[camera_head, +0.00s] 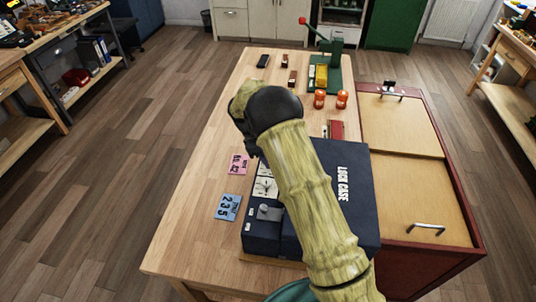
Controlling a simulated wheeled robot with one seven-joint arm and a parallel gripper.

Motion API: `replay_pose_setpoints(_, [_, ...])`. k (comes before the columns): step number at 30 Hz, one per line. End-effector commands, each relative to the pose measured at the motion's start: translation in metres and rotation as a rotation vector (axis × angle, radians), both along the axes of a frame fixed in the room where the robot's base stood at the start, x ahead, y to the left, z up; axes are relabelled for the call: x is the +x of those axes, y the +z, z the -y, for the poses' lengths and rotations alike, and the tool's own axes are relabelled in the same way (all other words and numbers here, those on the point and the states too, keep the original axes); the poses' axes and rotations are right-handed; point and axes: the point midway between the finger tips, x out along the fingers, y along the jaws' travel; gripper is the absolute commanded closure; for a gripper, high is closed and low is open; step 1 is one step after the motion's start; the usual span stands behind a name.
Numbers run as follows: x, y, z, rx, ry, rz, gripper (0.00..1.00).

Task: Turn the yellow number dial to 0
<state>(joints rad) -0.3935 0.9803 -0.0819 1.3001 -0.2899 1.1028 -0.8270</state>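A dark blue box marked LOCK CASE (343,165) stands on the wooden bench (205,165). On its left side are a white-faced dial or panel (265,188) and a grey knob or lever (268,212). I cannot make out a yellow number dial; my arm covers part of the case. My bamboo-patterned arm reaches up from the bottom, across the case, and bends at a black joint above the bench. My gripper is not visible; it may be hidden behind the arm.
A blue card (228,207) and a pink card (238,164) lie left of the case. Orange cylinders (319,99) and a green press (338,70) with a red-tipped lever stand behind. A red-framed cabinet (405,120) adjoins on the right. The bench's left strip is clear.

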Motion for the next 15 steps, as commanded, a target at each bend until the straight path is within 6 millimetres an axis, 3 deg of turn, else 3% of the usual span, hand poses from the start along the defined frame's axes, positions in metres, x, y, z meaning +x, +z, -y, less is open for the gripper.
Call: replay_pose_setpoints(15, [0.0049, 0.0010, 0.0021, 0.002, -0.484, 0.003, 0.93])
